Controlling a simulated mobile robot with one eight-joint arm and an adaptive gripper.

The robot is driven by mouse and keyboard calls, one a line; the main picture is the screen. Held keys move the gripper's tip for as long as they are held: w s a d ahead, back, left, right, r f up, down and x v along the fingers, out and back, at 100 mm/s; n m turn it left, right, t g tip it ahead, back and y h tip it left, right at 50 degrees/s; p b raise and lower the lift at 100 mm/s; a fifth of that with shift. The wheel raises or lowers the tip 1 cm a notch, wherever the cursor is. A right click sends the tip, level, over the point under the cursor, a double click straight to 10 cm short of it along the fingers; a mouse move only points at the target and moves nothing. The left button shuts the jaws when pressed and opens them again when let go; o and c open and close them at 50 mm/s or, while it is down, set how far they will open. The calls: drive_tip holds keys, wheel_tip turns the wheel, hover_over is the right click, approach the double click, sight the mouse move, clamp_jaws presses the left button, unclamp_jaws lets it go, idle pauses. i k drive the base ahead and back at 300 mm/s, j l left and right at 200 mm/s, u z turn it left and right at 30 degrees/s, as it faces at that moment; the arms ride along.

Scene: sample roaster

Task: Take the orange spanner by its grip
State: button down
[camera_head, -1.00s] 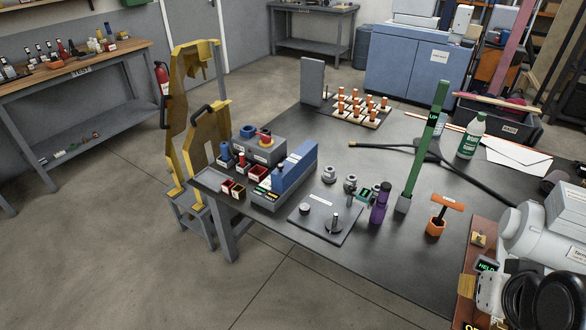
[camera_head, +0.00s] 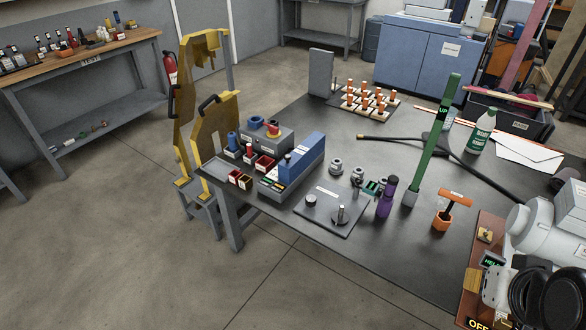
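The orange tool with a T-shaped bar on top (camera_head: 456,199) stands upright at the right of the dark table. It looks like the spanner. Its dark shaft goes down into an orange cup-shaped base (camera_head: 441,222); I cannot tell whether the base is part of it. No gripper is on the tool or beside it. I cannot make out my gripper in this view.
A green post (camera_head: 432,140) and a purple bottle (camera_head: 386,198) stand left of the tool. A brown board (camera_head: 490,226) and a white cylindrical machine (camera_head: 540,228) are close on its right. Bare dark tabletop (camera_head: 395,250) lies in front.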

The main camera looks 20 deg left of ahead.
sight(453, 196)
drive_tip(key=i+j+z, duration=0.7)
drive_tip(key=j, duration=0.25)
drive_tip(key=i+j+z, duration=0.25)
drive_tip(key=j, duration=0.15)
drive_tip(key=j+z, duration=0.25)
drive_tip(key=j, duration=0.15)
drive_tip(key=i, duration=0.05)
